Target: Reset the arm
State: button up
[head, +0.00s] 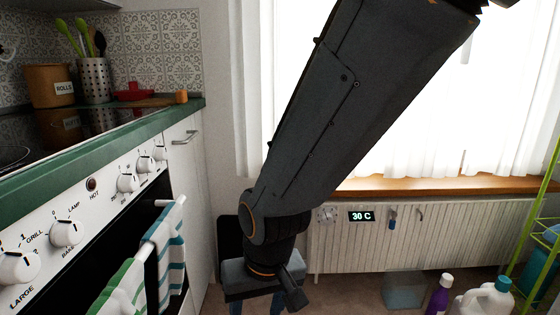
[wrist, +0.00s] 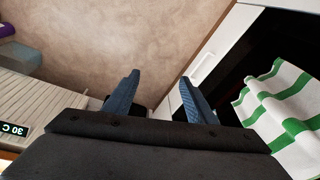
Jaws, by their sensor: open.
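My gripper (wrist: 158,78) is open and empty in the wrist view, its two blue fingers apart with bare floor between and beyond them. In the head view my arm slants down from the top right across the middle. My gripper (head: 262,294) hangs low there near the bottom edge, to the right of the oven front, and its fingertips are partly cut off or hidden. It touches nothing that I can see.
An oven (head: 66,233) with towels on its handle stands left; a green-striped towel (wrist: 280,100) is right of my gripper in the wrist view. A radiator (head: 450,235) runs under the window. A purple bottle (head: 439,296) and white jug (head: 485,300) stand at the lower right.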

jog(key=s+d+r+n+g, duration=0.2)
jog(key=s+d+n, duration=0.1)
jog(key=s, duration=0.5)
jog(key=d+r+m+p, duration=0.3)
jog(key=d+r+p, duration=0.7)
jog(key=r+p, duration=0.3)
jog(key=d+r+m+h+p, duration=0.1)
jog(key=d+r+m+p, duration=0.3)
jog(key=d+r+p, duration=0.6)
notch_tip(320, 180, up, 4)
jog(key=p, duration=0.6)
jog(key=shift+s+d+h, duration=0.3)
jog(key=shift+s+d, duration=0.05)
jog(key=shift+f, duration=0.1)
dwell(0.6)
